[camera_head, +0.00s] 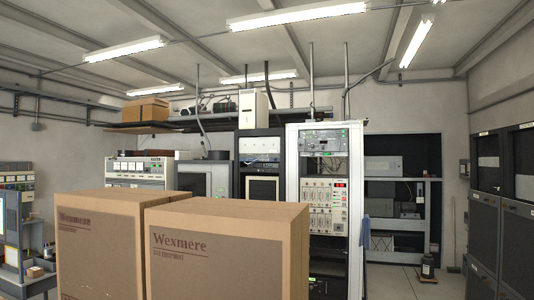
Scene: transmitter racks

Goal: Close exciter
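No exciter can be singled out with certainty. A tall white rack (356,205) stands right of centre and carries several units. Its top unit (324,142) is grey with small green lights. Below it is a panel of modules (325,192) with red indicators. A black rack (260,146) stands just to its left. Two large cardboard boxes in front hide the lower parts of these racks. I cannot tell whether any unit is pulled out. Neither of my grippers is in view.
The left cardboard box (100,250) and the right cardboard box (222,250), marked Wexmere, block the near foreground. Dark cabinets (503,200) line the right wall. Open floor (400,283) shows between the white rack and these cabinets, with a dark container (428,267) on it.

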